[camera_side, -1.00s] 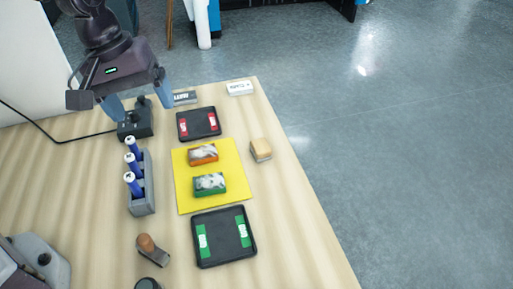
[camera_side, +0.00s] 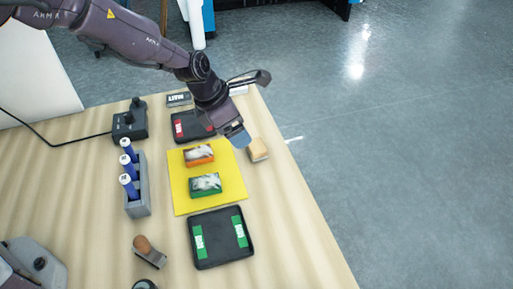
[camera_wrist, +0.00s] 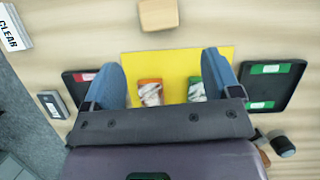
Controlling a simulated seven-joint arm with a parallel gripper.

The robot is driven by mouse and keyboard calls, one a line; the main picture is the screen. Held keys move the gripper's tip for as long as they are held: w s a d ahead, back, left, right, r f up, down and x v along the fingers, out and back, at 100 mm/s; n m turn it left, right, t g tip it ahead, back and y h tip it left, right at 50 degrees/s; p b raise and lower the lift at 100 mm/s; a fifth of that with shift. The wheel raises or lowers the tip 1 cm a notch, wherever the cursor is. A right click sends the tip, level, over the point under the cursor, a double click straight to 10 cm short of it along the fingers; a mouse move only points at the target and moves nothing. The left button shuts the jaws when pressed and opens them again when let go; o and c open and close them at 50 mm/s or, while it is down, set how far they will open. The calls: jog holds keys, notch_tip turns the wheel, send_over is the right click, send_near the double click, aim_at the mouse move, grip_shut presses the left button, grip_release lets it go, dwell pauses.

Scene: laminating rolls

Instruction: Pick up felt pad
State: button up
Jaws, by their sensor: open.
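The tan block that looks like the felt pad (camera_side: 258,149) lies on the table just right of the yellow sheet (camera_side: 180,205). In the wrist view, the felt pad (camera_wrist: 158,14) is at the top edge, near the middle and beyond my fingertips. My gripper (camera_side: 238,139) is over the upper right of the yellow sheet, just left of the pad and apart from it.
An orange block (camera_side: 199,155) and a green block (camera_side: 205,185) lie on the yellow sheet. A black tray with red labels (camera_side: 180,128) and one with green labels (camera_side: 222,256) flank it. A grey rack (camera_side: 138,200) holds blue rollers. The table's right edge is close to the pad.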

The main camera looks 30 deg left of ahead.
aim_at(252, 146)
jog(key=x, duration=0.9)
jog(key=shift+w+d, duration=0.15)
jog(key=c, duration=1)
jog(key=shift+r, duration=0.6)
jog(key=s+a+r, duration=0.1)
jog(key=s+r, duration=0.3)
jog(key=s+a+r, duration=0.2)
jog(key=s+r, duration=0.1)
jog(key=s, duration=0.1)
jog(key=s+a+r, duration=0.2)
jog(key=s+r, duration=0.2)
jog(key=s, duration=0.1)
jog(key=shift+a+r, duration=0.2)
jog(key=shift+r, duration=0.2)
